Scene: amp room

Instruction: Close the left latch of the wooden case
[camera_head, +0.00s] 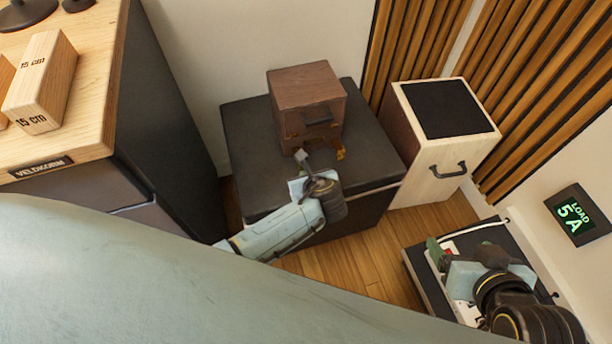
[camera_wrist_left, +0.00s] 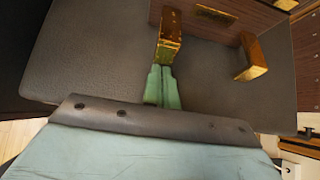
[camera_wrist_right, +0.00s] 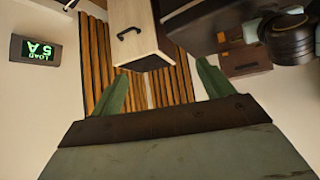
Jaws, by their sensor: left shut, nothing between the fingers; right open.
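The brown wooden case (camera_head: 312,88) stands on a black box, its handle side facing me. In the left wrist view, the left brass latch (camera_wrist_left: 170,38) and the right brass latch (camera_wrist_left: 251,62) both stick out from the case front (camera_wrist_left: 200,20). My left gripper (camera_wrist_left: 160,68) is shut and empty, its fingertips at the lower end of the left latch; I cannot tell whether they touch. In the head view my left gripper (camera_head: 301,156) is just in front of the case and covers part of its front. My right gripper (camera_wrist_right: 163,68) is open and empty, far from the case.
The black box (camera_head: 245,130) has free top around the case. A pale cabinet with a black top (camera_head: 447,108) stands to its right. A wooden counter with blocks (camera_head: 90,90) is at left. A load display (camera_head: 577,214) hangs on the right wall, near my right arm.

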